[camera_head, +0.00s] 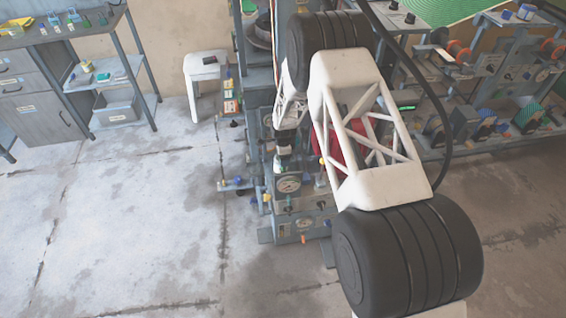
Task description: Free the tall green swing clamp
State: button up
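My white and black arm reaches over the plate press (290,225) and hides much of its upper part. My gripper (284,150) appears as a small dark shape at the front of the press, above the round gauge (289,184). Its fingers are too small to show whether they are open or shut, or whether they touch anything. I cannot make out the tall green swing clamp with certainty. Small green parts show on the press front, and part of the press lies behind my arm. A red round part (325,143) shows partly behind my arm.
A grey workbench with shelves (118,75) stands at the left, and a white stool (205,72) at the back. Shelving with spools and machines (480,115) fills the right. A blue-handled part (238,183) juts left from the press. The floor at left is clear.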

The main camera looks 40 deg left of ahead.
aim_at(283, 169)
jog(key=shift+f, duration=2.1)
jog(key=c, duration=0.9)
